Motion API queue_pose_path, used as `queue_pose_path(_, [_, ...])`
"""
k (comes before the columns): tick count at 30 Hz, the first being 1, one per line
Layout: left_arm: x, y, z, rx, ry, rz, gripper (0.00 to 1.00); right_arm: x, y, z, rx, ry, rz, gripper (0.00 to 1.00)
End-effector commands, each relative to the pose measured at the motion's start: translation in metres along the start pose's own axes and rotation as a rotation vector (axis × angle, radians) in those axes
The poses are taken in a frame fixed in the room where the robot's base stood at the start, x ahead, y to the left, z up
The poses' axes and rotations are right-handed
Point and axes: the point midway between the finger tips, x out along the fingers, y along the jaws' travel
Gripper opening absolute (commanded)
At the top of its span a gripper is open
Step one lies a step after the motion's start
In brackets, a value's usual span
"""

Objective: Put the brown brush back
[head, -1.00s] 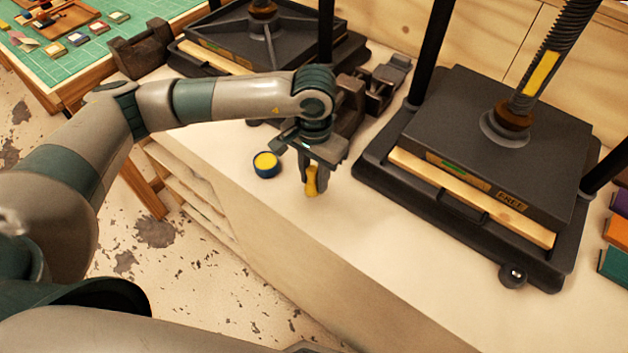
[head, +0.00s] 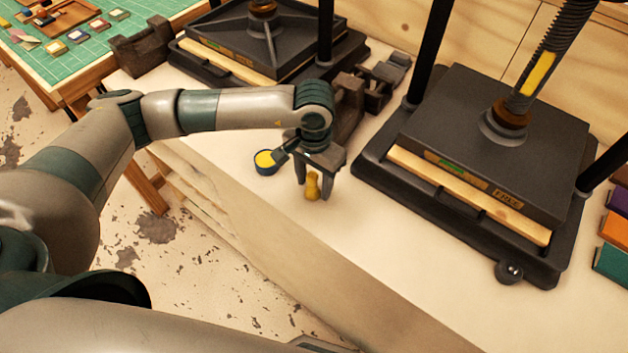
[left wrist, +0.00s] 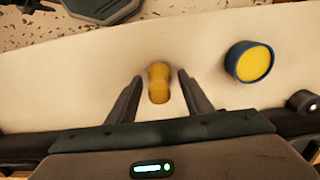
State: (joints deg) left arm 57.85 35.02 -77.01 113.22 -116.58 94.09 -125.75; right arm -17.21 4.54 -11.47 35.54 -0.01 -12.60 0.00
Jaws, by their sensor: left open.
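My left gripper (head: 313,187) is open above the bench top, close to its front edge. A small yellow-brown piece with a rounded, knobbed shape (head: 313,187) stands between its fingers. In the left wrist view the piece (left wrist: 159,83) sits between the two fingertips with a gap on each side. I cannot tell if this piece is the brown brush, as no bristles show. A round blue tin with yellow content (head: 265,161) stands just left of the gripper; it also shows in the left wrist view (left wrist: 249,62). My right gripper is not in view.
A black press (head: 480,150) stands on the bench to the right, another press (head: 262,45) at the back. Dark brown blocks (head: 372,85) lie behind the gripper. Colored boxes (head: 612,240) line the far right. The bench's front edge is close; its front strip is mostly bare.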

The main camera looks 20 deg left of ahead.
Motion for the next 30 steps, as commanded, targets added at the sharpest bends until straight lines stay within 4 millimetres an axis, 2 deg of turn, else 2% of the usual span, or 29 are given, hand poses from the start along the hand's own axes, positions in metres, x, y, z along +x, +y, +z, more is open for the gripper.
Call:
queue_pose_path(6, [-0.003, 0.000, 0.000, 0.000, 0.000, 0.000, 0.46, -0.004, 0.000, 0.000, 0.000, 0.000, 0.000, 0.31])
queue_pose_path(11, [-0.013, 0.000, -0.001, 0.000, 0.003, 0.001, 0.46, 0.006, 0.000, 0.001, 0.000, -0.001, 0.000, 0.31])
queue_pose_path(24, [-0.085, 0.000, -0.002, 0.001, 0.005, 0.000, 0.46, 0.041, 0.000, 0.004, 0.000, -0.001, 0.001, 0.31])
queue_pose_path(30, [-0.111, 0.000, -0.001, 0.001, 0.003, 0.000, 0.46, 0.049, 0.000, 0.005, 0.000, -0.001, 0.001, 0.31])
